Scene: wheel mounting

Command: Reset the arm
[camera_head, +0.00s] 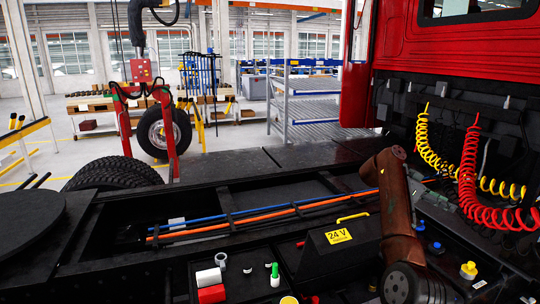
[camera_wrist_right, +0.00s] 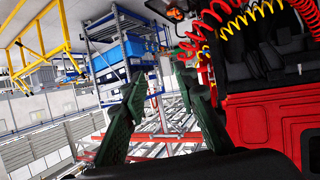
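My right arm (camera_head: 393,205) comes up from the lower right of the head view, over the dark truck chassis. I cannot make out its fingers in that view. In the right wrist view my right gripper (camera_wrist_right: 160,78) shows two dark green fingers spread apart, with nothing between them. Behind them are a rack (camera_wrist_right: 118,30) with blue bins and a red rail, seen from a distance. My left arm and left gripper do not show in either view.
A black box marked 24 V (camera_head: 338,237) with a yellow handle stands beside my right arm. Red (camera_head: 468,180) and yellow (camera_head: 428,150) coiled hoses hang on the right by the red cab (camera_head: 455,45). A wheel (camera_head: 163,133) hangs in a red lifting frame (camera_head: 125,125) at the back left.

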